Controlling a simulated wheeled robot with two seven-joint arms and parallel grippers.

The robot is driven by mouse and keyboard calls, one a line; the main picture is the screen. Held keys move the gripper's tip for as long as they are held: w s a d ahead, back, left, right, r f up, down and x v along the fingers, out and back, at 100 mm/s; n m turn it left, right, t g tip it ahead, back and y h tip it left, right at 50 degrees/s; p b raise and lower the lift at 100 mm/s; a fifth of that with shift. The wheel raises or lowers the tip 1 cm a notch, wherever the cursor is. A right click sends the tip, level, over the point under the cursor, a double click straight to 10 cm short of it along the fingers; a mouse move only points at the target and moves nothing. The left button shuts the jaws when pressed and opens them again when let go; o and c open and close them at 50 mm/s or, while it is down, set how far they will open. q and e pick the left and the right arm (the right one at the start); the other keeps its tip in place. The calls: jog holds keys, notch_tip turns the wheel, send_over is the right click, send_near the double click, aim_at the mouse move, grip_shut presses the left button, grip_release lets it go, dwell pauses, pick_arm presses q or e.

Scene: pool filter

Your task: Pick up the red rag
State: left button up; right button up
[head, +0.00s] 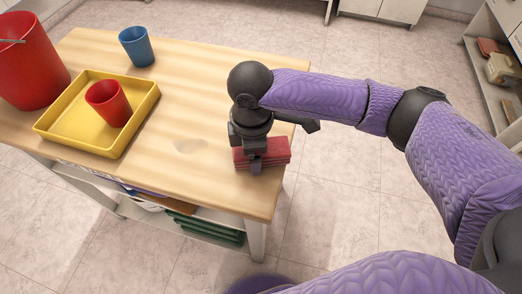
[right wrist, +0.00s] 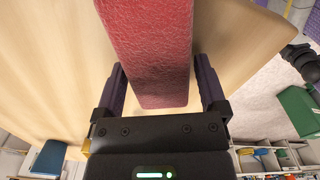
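The red rag (head: 276,150) is a folded, thick rectangular block lying on the wooden table near its right front corner. It also fills the upper middle of the right wrist view (right wrist: 150,45). My right gripper (head: 253,158) points down at the rag from above. In the right wrist view my right gripper (right wrist: 161,80) is open, with one finger on each side of the rag and small gaps between the fingers and its sides. My left gripper is in neither view.
On the table (head: 205,95), a yellow tray (head: 62,128) holds a red cup (head: 108,103). A red bucket (head: 28,62) and a blue cup (head: 136,46) stand nearby. A lower shelf holds green items (head: 207,228). The table's middle is clear.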

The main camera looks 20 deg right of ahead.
jog(key=c, duration=1.1)
jog(key=shift+o, duration=0.2)
jog(key=shift+r, duration=0.4)
notch_tip(320, 180, up, 9)
jog(key=p, duration=0.5)
jog(key=shift+r, duration=0.2)
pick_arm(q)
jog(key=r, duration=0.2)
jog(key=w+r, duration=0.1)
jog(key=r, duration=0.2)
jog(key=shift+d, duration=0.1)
pick_arm(e)
jog(key=shift+f, duration=0.1)
